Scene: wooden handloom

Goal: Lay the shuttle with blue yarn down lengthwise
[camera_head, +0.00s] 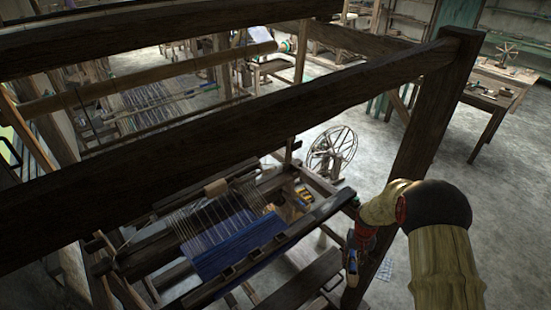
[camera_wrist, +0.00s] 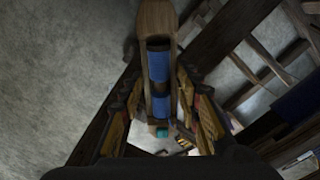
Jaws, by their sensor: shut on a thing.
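My gripper (camera_head: 360,240) hangs just right of the near right end of the loom, with the forearm coming in from the right. It is shut on the wooden shuttle with blue yarn (camera_wrist: 158,68). In the wrist view the shuttle lies between the two fingers, its long axis running up and down the picture and its rounded end at the top. Blue yarn shows in its slot. In the head view the shuttle (camera_head: 351,268) is small and partly hidden by my gripper. It appears steeply tilted, hanging below the fingers.
The loom carries blue cloth (camera_head: 242,243) with pale warp threads behind it. A dark front beam (camera_head: 262,262) and a bench-like plank (camera_head: 303,283) are left of my gripper. A thick overhead beam (camera_head: 230,130) and post (camera_head: 432,110) frame the arm. Open floor lies right.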

